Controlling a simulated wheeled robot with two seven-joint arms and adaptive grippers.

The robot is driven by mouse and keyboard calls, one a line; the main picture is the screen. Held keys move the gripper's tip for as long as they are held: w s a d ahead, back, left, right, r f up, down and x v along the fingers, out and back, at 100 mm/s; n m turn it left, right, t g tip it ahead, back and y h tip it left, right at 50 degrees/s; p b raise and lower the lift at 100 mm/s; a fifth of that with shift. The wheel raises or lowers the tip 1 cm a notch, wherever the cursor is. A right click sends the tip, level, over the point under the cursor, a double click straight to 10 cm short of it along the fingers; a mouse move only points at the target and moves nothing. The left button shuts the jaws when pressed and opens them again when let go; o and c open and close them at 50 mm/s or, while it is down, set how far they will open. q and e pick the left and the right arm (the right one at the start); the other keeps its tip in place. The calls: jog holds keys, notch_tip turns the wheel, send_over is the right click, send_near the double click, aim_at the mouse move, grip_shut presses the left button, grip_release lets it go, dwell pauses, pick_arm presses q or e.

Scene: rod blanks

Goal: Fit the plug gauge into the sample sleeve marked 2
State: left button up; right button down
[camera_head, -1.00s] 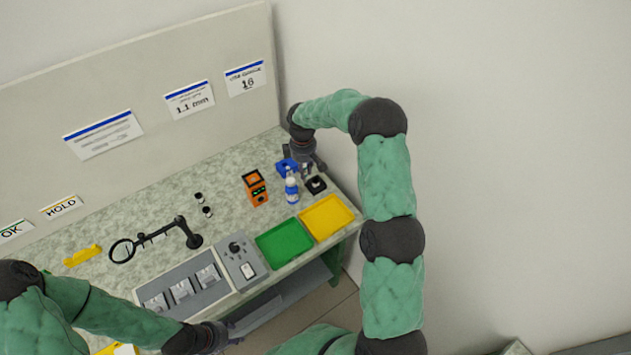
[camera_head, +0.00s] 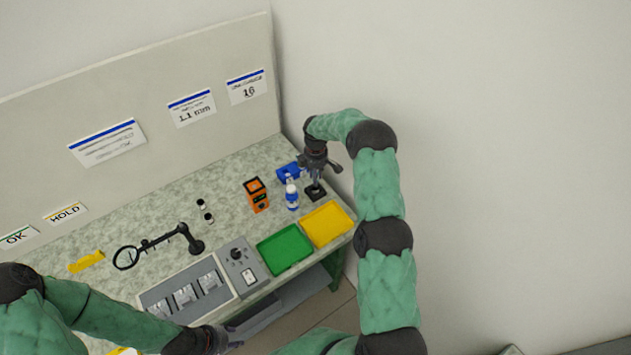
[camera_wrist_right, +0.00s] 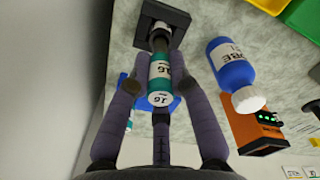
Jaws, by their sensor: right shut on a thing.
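My right gripper (camera_wrist_right: 158,85) is shut on the plug gauge (camera_wrist_right: 160,72), a teal and white cylinder labelled 16 with a dark lower end. The gauge is over a square black block (camera_wrist_right: 178,22), which also shows in the head view (camera_head: 315,194). I cannot tell whether its end still sits in the block. In the head view the right gripper (camera_head: 317,172) is at the bench's right end. Two small dark, pale-topped cylinders (camera_head: 205,211) stand mid-bench; no mark 2 is legible. My left gripper (camera_head: 222,340) is low at the front; its jaws are unclear.
Near the right gripper are a blue-and-white bottle (camera_head: 292,196), an orange device (camera_head: 257,195) and a blue item (camera_head: 288,172). Green (camera_head: 285,250) and yellow (camera_head: 327,224) trays lie in front. A magnifier on an arm (camera_head: 160,244) and a grey fixture panel (camera_head: 187,293) are left.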

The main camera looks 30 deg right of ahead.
aim_at(316, 186)
notch_tip(316, 186, down, 3)
jog(key=shift+f, duration=0.2)
jog(key=shift+f+b, duration=0.3)
jog(key=shift+b, duration=0.05)
jog(key=c, duration=1.1)
grip_release()
jog(key=shift+c, duration=0.2)
jog(key=shift+r, duration=0.15)
